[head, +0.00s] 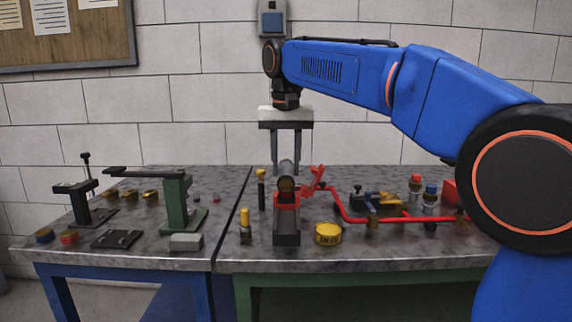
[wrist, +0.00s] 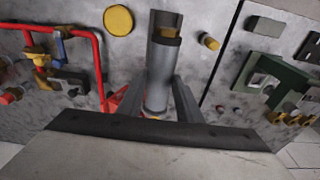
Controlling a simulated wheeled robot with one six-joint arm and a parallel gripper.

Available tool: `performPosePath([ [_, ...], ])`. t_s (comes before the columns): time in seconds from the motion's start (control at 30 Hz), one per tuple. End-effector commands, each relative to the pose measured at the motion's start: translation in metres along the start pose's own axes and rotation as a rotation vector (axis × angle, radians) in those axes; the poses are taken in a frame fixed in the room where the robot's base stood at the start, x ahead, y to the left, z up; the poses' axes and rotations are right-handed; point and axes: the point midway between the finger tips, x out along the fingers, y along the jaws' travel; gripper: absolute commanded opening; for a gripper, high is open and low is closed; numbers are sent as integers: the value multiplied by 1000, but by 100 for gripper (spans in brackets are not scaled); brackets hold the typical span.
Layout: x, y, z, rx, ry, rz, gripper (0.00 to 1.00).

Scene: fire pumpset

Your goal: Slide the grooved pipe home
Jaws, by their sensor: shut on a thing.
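A grey pipe (head: 287,168) lies along the line pointing away from me, between the two fingers of my gripper (head: 287,170). In the wrist view the pipe (wrist: 159,75) is a grey cylinder with my gripper (wrist: 163,90) shut on it from both sides. Its near end meets a dark grey channel stand (head: 287,238) with a red upper part (head: 287,200). A round brownish end piece (head: 286,186) shows at the top of the stand. In the wrist view a brass-coloured piece (wrist: 168,33) sits in the channel. I cannot tell whether pipe and piece touch.
Red piping (head: 350,218) with valves runs right of the stand. A yellow disc (head: 327,234) lies right of the stand, and a yellow-topped fitting (head: 245,222) stands at its left. A green stand with a lever (head: 176,205) is on the left table.

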Motion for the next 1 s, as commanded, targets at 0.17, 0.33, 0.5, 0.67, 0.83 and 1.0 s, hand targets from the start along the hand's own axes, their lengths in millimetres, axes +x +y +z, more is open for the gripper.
performPosePath([
  [0.17, 5, 0, 1, 0, 1, -1, 0],
  [0.33, 10, 0, 1, 0, 0, 0, 0],
  [0.5, 15, 0, 2, 0, 1, 0, 0],
  [0.67, 20, 0, 3, 0, 1, 0, 0],
  [0.83, 25, 0, 3, 0, 0, 0, 0],
  [1.0, 31, 0, 4, 0, 0, 0, 0],
])
